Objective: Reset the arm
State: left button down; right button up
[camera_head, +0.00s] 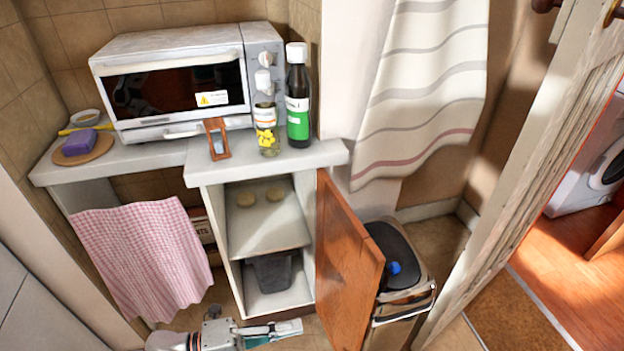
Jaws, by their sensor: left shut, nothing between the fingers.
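My left gripper (290,329) shows at the bottom of the head view, with its fingers pointing right. It is shut and empty. It is low, in front of the foot of an open white cabinet (232,265), and apart from the open wooden cabinet door (346,265). Part of my left arm is cut off by the lower picture edge. My right gripper is not in view.
A microwave (180,85), a green-labelled bottle (298,105), a jar (266,125) and a sand timer (217,139) stand on the counter. A bin (398,262) stands right of the door. A checked cloth (143,255) hangs at left. Floor shows around the gripper.

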pick_arm(q)
jog(key=w+a+r+n+t+y+p, duration=0.1)
jog(key=a+n+t+y+p, duration=0.15)
jog(key=n+t, duration=0.4)
jog(key=w+a+r+n+t+y+p, duration=0.1)
jog(key=w+n+t+y, duration=0.2)
jog(key=n, duration=0.7)
jog(key=s+a+f+n+g+y+p, duration=0.2)
jog(key=s+a+f+n+g+y, duration=0.1)
jog(key=s+a+f+n+y, duration=0.6)
jog(key=s+a+f+n, duration=0.1)
jog(key=s+a+n, duration=0.1)
jog(key=s+n, duration=0.1)
jog(key=shift+s+g+p, duration=0.35)
jog(key=shift+s, duration=0.15)
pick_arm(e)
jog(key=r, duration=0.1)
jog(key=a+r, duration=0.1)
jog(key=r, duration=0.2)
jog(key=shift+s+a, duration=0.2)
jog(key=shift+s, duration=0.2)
pick_arm(q)
jog(key=shift+a, duration=0.1)
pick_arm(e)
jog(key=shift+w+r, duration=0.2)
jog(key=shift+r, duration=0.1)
